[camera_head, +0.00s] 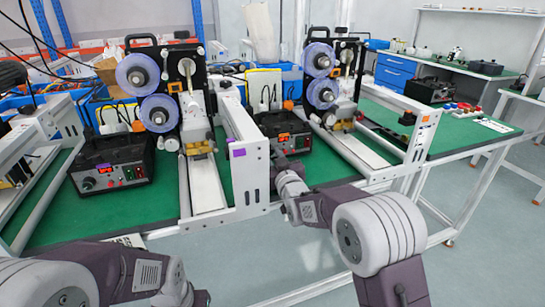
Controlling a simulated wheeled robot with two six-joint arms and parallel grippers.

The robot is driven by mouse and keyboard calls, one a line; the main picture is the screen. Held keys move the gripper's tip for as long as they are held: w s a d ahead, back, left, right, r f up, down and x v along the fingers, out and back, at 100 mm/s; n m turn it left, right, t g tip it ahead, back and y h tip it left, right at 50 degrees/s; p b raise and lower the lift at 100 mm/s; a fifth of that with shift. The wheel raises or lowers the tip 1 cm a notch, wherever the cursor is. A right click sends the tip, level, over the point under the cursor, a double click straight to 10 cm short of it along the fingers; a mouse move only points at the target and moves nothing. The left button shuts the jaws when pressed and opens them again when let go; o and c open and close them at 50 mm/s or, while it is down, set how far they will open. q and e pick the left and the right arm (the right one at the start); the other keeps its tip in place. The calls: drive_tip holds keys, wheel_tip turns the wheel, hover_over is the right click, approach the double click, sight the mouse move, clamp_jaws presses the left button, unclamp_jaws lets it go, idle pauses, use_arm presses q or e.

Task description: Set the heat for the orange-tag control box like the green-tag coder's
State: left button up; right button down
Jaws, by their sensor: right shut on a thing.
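The orange tag (425,118) is on the white end plate of the right-hand coder row. The black control box (297,124) left of that row has a lit red display (284,138). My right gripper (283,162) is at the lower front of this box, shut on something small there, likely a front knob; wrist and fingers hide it. No green tag can be made out. My left arm crosses the lower left corner; its fingertips are out of the picture.
A purple tag (238,153) marks the row to the left, with its own control box (112,163) showing a red display. Another black box (428,90) is on the far right bench. The grey floor is clear.

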drive_tip(key=m, duration=0.3)
drive_tip(key=shift+b, duration=0.4)
drive_tip(key=shift+m, duration=1.6)
drive_tip(key=c, duration=1.1)
unclamp_jaws()
drive_tip(key=shift+c, duration=0.2)
drive_tip(key=v, duration=0.9)
drive_tip(key=shift+r, duration=0.15)
